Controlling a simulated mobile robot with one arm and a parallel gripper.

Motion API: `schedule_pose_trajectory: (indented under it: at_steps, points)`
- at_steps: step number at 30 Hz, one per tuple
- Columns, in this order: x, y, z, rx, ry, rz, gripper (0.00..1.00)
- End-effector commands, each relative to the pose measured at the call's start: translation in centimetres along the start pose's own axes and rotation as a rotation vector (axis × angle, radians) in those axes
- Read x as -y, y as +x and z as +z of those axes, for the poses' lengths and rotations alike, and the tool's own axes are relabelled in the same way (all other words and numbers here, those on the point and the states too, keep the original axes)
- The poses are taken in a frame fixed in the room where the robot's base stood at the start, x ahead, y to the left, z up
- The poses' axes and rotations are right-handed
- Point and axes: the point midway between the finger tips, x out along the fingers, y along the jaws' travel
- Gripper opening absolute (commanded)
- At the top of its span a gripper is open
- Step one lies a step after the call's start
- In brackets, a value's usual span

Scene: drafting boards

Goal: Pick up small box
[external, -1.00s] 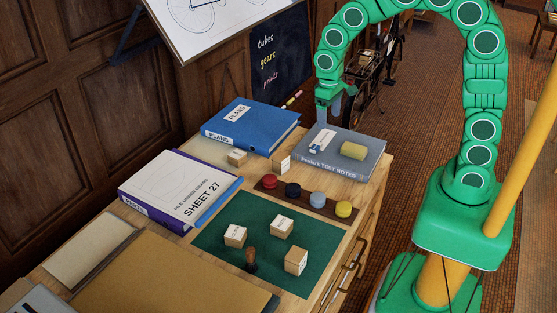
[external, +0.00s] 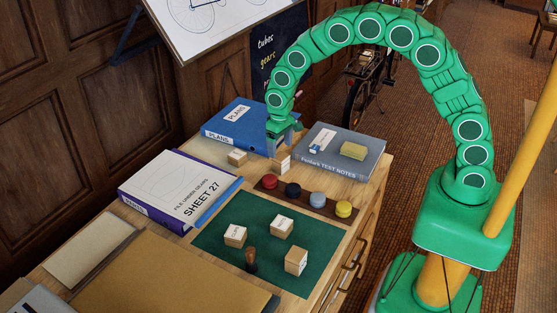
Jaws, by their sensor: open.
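Several small wooden boxes with white labels are on the desk. One small box (external: 282,164) stands beside the grey book's left edge, and another (external: 237,157) lies to its left by the blue binder. Three more small boxes, at the left (external: 235,236), middle (external: 282,227) and right (external: 296,261), sit on the green mat (external: 325,240). My gripper (external: 279,148) is open and points down just above or behind the small box beside the grey book. The arm's end partly hides its fingers, and I cannot tell whether they touch that box.
A blue binder (external: 240,122) and a grey book (external: 355,165) with an eraser-like yellow block (external: 353,150) flank the gripper. A dark rack (external: 268,195) with coloured round pieces lies in front. A stamp (external: 251,262) stands on the mat. A purple binder (external: 175,190) is at left.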

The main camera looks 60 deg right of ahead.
Motion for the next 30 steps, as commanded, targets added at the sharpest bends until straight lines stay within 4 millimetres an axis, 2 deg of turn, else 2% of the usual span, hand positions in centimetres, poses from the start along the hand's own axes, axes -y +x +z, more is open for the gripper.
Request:
schedule_pose_trajectory:
  at_steps: [9,14,24,30]
  points:
    - [0.0,2.7,0.0,0.003,0.0,0.001,0.83]
    - [-0.1,3.5,0.0,0.003,0.0,0.001,0.83]
    - [-0.3,7.4,0.1,0.001,-0.001,0.0,0.83]
    - [-0.3,7.9,0.1,0.0,0.0,0.0,0.83]
